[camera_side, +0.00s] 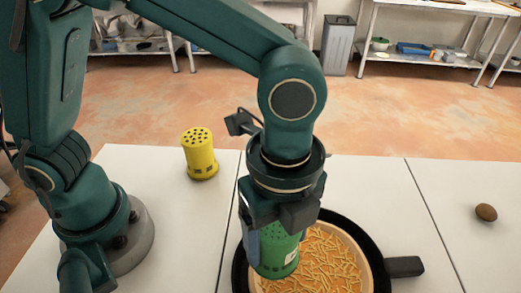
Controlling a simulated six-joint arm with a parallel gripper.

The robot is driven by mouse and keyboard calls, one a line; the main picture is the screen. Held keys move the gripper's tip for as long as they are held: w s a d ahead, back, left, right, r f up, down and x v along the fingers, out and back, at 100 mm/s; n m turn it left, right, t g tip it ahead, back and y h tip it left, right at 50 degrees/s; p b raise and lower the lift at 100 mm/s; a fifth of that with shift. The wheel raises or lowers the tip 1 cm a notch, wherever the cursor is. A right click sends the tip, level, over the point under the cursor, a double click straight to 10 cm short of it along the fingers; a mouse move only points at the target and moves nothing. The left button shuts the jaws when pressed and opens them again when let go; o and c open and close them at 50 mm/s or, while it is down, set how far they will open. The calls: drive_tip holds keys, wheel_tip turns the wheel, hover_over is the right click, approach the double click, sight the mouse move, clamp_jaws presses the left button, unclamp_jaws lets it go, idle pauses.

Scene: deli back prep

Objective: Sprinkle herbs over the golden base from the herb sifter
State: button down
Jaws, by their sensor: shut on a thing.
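My gripper (283,222) points down and is shut on a green sifter (279,256), which I take to be the herb sifter. The sifter hangs over the left part of a black pan (238,272). I see no green herbs on the visible part.
A yellow shaker (200,154) with a holed top stands upright on the white table (150,215), left of the pan. The pan's black handle (404,267) sticks out to the right. A small brown roundish object (486,212) lies at the far right. The table between them is clear.

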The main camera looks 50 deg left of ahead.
drive_tip(key=shift+s+d, duration=0.1)
drive_tip(key=shift+r, duration=4)
drive_tip(key=s+a+r, duration=0.3)
drive_tip(key=s+a, duration=0.9)
drive_tip(key=a, duration=0.1)
drive_tip(key=shift+a+r, duration=0.25)
drive_tip(key=shift+r, duration=0.05)
